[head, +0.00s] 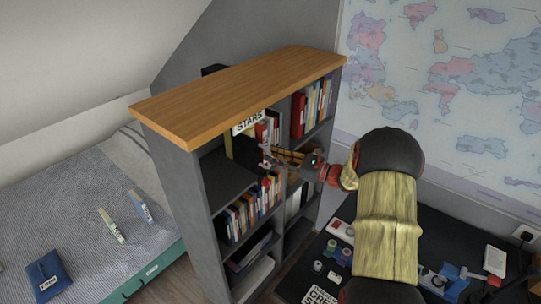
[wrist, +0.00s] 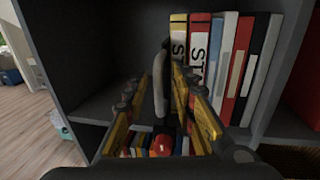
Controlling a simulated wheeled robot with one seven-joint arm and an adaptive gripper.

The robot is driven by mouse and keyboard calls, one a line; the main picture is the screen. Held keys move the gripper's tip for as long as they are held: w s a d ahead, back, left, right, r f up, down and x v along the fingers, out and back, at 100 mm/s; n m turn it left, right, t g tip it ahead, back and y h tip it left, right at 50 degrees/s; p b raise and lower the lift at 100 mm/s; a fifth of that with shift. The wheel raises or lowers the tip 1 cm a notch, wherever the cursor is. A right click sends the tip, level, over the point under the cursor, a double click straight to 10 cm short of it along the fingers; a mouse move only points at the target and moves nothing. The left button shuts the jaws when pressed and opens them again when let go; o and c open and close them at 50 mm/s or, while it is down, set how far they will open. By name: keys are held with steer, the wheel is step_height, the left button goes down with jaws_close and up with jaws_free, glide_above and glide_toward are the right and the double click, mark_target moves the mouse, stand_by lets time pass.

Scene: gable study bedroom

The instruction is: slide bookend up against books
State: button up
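My gripper (wrist: 163,76) is open, with one finger on each side of the bookend. The right finger lies between bookend and books; I cannot tell whether either finger touches the plate. In the head view my gripper (head: 280,157) reaches into the bookcase's upper compartment, and the bookend is hard to make out.
The grey bookcase (head: 178,170) has a wooden top (head: 240,88) above the compartment and a divider beside the books. More books (head: 246,207) fill the shelf below. A bed (head: 80,220) stands left, and a cluttered dark desk (head: 440,235) right. Shelf left of the bookend is clear.

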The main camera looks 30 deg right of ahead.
steer(key=v, duration=1)
steer(key=shift+d, duration=0.1)
steer(key=s+a+f+n+g, duration=0.4)
steer(key=s+a+f+g, duration=0.1)
steer(key=f, duration=0.4)
steer(key=s+a+n+g+h+b, duration=0.1)
steer(key=s+a+n+g+h, duration=0.1)
steer(key=s+a+n+g, duration=0.75)
steer(key=s+a+r+n+t+h+b, duration=0.3)
steer(key=s+a+r+n+h, duration=0.4)
steer(key=s+a+r+n, duration=0.5)
steer(key=a+n+t, duration=0.1)
steer(key=a+n, duration=0.1)
steer(key=n, duration=0.2)
steer(key=shift+s+a+t+b, duration=0.2)
steer(key=shift+a+t+b, duration=0.15)
steer(key=shift+b, duration=0.05)
